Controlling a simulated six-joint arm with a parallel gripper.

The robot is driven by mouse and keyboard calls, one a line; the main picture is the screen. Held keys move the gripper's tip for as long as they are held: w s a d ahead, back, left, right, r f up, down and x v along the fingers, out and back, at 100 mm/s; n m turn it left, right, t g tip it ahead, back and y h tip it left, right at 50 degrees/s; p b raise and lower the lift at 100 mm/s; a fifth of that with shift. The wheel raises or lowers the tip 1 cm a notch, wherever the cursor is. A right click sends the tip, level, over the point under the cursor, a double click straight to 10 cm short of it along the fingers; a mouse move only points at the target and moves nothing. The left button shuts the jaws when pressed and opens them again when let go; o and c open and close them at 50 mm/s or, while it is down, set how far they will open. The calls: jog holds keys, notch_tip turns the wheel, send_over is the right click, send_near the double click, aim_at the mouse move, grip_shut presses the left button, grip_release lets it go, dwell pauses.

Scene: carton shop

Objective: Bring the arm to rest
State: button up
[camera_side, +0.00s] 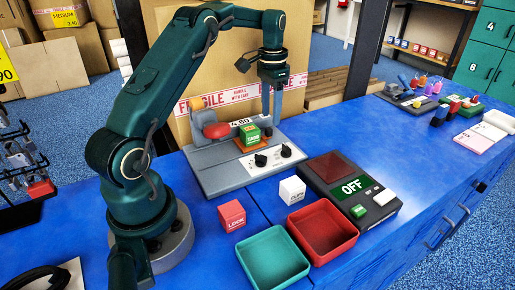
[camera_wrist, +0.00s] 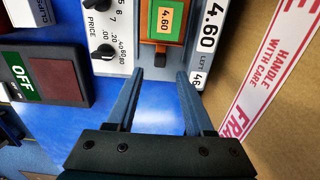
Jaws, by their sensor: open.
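My gripper (camera_side: 271,115) hangs fingers down over the back right of a grey pricing machine (camera_side: 218,180). In the wrist view its two fingers (camera_wrist: 160,76) are apart with nothing between them. A green cube (camera_side: 250,136) sits on an orange pad on the machine, just left of the fingers in the side view. In the wrist view the cube (camera_wrist: 165,20) shows a 4.60 label on top, beyond the fingertips and apart from them.
A red LOCK cube (camera_side: 232,215) and a white cube (camera_side: 292,189) stand on the blue bench. A green tray (camera_side: 293,272), a red tray (camera_side: 343,246) and a box reading OFF (camera_side: 379,208) are in front. A large carton (camera_side: 180,102) stands behind the machine.

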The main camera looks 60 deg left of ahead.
jog(key=shift+r, duration=0.55)
jog(key=shift+w+d+r, duration=0.15)
jog(key=shift+d+r, duration=0.1)
jog(key=s+d+r+m+t, duration=0.1)
jog(key=s+d+r+t, duration=0.1)
jog(key=d+r, duration=0.45)
jog(key=s+d+r+m+t, duration=0.1)
jog(key=s+d+r, duration=0.2)
jog(key=d+r, duration=0.35)
jog(key=s+d+t, duration=0.2)
jog(key=s+d, duration=0.3)
jog(key=s, duration=0.3)
jog(key=s+d+f+n, duration=0.1)
jog(key=s+f+n, duration=0.1)
jog(key=s+f, duration=0.4)
jog(key=shift+d+t, duration=0.3)
jog(key=shift+d, duration=0.1)
